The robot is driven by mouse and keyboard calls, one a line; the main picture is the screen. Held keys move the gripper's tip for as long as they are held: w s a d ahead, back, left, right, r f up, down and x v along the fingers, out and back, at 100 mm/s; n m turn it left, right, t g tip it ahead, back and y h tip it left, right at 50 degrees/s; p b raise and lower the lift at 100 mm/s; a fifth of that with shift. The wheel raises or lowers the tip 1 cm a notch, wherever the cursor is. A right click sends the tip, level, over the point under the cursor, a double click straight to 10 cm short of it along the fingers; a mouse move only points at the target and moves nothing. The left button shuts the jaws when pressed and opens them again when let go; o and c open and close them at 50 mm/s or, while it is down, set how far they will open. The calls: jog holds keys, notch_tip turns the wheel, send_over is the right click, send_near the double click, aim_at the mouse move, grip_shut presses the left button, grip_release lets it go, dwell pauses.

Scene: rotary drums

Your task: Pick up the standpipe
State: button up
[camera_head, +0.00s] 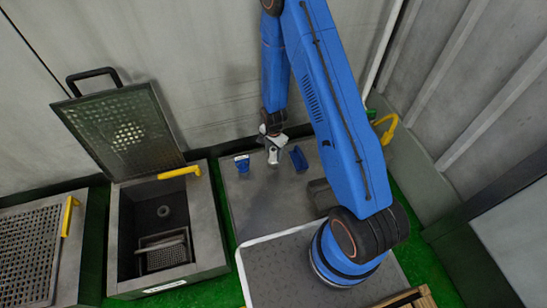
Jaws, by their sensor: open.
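My gripper (272,138) hangs at the end of the blue arm, over the back part of a grey worktop (245,205). It is small in the view, and its fingers are hard to make out. A short pale grey piece (273,156) shows right at the gripper's lower end. I cannot tell whether it is the standpipe or part of the gripper. No other thing shows clearly as the standpipe. My arm hides part of the worktop to the right.
Two small blue things (242,164) (298,159) flank the gripper. At left, an open basin (212,225) has a raised perforated lid (125,128), a round fitting (163,211) and a mesh basket (166,257) inside. A closed grated unit (28,255) stands farther left. Walls close the back and right.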

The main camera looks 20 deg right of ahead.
jog(key=shift+f, duration=1.5)
jog(key=shift+c, duration=0.4)
jog(key=c, duration=1.1)
jog(key=shift+r, duration=0.1)
